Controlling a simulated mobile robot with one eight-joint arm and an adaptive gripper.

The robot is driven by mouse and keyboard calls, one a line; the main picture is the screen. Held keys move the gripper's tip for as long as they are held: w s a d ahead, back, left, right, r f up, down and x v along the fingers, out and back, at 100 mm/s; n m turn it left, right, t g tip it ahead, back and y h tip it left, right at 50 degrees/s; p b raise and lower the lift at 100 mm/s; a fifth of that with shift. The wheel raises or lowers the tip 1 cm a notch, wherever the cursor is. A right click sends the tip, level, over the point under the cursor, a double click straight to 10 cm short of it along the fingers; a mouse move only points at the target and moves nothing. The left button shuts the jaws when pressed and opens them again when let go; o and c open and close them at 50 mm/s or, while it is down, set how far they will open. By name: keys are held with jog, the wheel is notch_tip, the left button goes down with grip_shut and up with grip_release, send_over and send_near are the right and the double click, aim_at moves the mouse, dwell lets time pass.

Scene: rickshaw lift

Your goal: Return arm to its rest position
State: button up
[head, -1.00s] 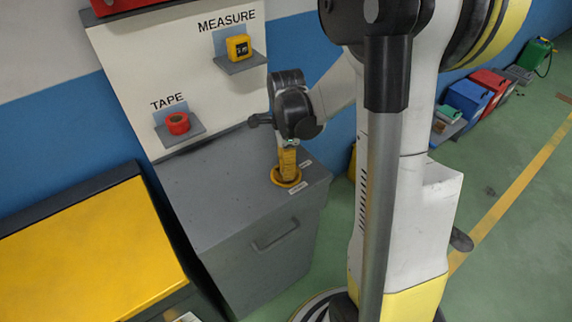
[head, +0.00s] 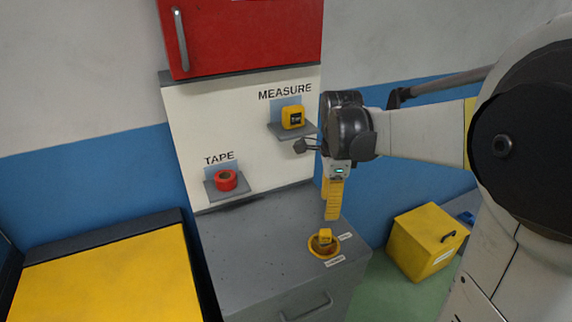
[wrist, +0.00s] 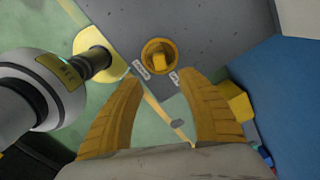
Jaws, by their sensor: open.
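My gripper (head: 333,213) points down above the grey cabinet, with its yellow fingers clear of the round yellow dish (head: 312,248). In the wrist view the two fingers of my gripper (wrist: 160,76) are spread apart with nothing between them. A small yellow block-like object (head: 325,237) sits in the dish and also shows in the wrist view (wrist: 159,61). My arm reaches in from the right.
The grey cabinet (head: 245,245) stands against a panel (head: 190,135). The panel's shelves hold a red tape roll (head: 225,180) and a yellow tape measure (head: 292,117). A red cabinet (head: 245,40) hangs above. A yellow box (head: 425,243) stands right; a yellow-topped unit (head: 110,280) stands left.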

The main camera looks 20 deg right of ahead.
jog(key=s+a+r+n+t, duration=0.3)
jog(key=s+a+n+t, duration=0.4)
jog(key=n, duration=1.5)
jog(key=s+a, duration=0.3)
jog(key=a, duration=0.3)
jog(key=shift+s+a+n, duration=0.25)
jog(key=shift+s+n, duration=0.05)
jog(key=shift+s, duration=0.1)
jog(key=shift+f, duration=0.1)
